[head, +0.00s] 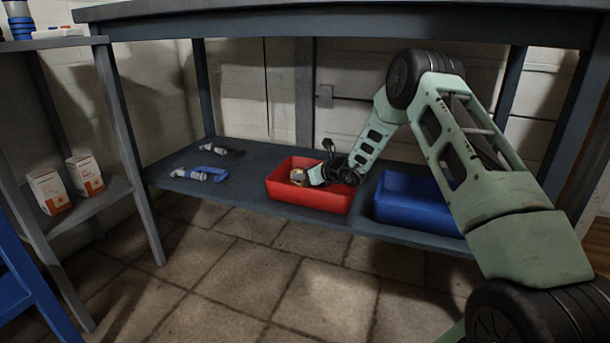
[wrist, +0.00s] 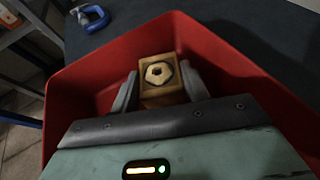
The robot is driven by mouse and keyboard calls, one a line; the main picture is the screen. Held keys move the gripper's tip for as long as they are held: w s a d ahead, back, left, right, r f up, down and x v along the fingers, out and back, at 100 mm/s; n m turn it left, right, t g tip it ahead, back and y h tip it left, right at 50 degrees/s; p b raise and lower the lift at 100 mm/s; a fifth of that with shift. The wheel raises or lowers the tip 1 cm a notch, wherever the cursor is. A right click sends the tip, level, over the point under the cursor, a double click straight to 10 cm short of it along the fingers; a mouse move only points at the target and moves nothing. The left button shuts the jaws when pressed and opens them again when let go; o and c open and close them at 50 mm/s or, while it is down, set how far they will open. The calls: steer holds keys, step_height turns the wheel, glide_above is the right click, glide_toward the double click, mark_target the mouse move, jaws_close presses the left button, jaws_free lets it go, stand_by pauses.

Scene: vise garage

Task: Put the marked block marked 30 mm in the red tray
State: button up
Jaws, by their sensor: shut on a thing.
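The red tray (head: 310,196) stands on the lower shelf of the bench, and its walls surround my gripper in the wrist view (wrist: 85,85). My gripper (wrist: 158,88) is inside the tray's outline, shut on a wooden block (wrist: 158,68). No 30 mm marking can be read. In the head view the block (head: 297,174) shows small and tan at my gripper (head: 306,177), near the tray's left side. Whether the block touches the tray floor cannot be told.
A blue tray (head: 415,203) stands just right of the red one. A blue-handled clamp (head: 200,174) and a dark clamp (head: 222,148) lie on the shelf at left. Two orange-white boxes (head: 50,191) stand on the left rack. The bench top (head: 330,20) spans overhead.

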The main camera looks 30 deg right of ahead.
steer(key=o, duration=1)
